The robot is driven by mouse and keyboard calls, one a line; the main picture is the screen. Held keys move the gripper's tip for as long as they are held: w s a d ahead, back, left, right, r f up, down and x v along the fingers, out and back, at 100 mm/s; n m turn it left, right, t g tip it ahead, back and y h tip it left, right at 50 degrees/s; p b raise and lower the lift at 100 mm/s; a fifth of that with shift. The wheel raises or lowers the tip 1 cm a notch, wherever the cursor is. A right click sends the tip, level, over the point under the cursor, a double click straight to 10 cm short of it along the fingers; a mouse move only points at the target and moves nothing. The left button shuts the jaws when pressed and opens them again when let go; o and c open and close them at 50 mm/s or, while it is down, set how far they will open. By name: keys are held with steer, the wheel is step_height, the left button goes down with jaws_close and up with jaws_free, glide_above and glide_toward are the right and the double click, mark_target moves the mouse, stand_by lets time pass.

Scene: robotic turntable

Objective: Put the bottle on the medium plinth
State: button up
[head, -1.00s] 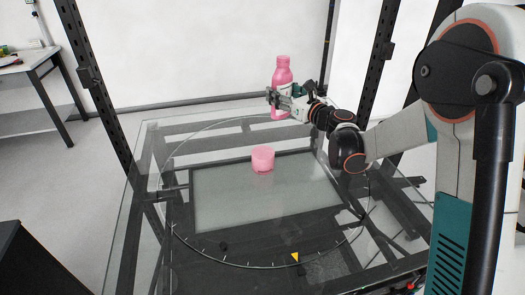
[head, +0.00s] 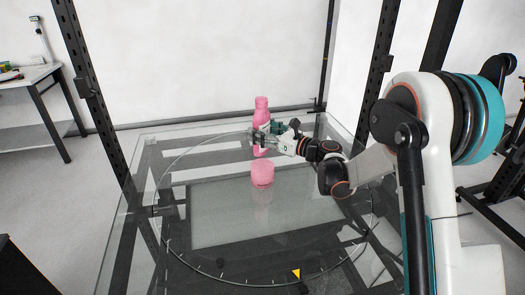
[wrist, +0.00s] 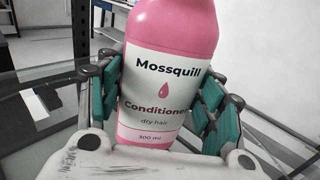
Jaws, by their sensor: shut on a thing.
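The pink bottle (head: 261,112) is upright in the head view, with my gripper (head: 262,137) shut around its middle. In the wrist view the bottle (wrist: 165,85) shows a white label reading Mossquill Conditioner, tilted slightly in the picture, between the teal finger pads of my gripper (wrist: 165,105). A short pink round plinth (head: 262,175) stands on the glass turntable, just below the bottle in the head view. The bottle's lower end appears just behind the plinth's top, apart from it. Its exact height above the glass I cannot tell. No other plinth is visible.
The glass turntable (head: 225,215) is otherwise clear around the plinth, with a yellow triangle marker (head: 296,273) at its front edge. Dark upright frame posts (head: 88,85) stand at the left and right. A side table (head: 35,85) is at far left.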

step_height(320, 180, down, 6)
steer(key=shift+r+b, duration=0.1)
steer(key=shift+b, duration=0.75)
steer(key=shift+r, duration=0.1)
steer(key=o, duration=1.3)
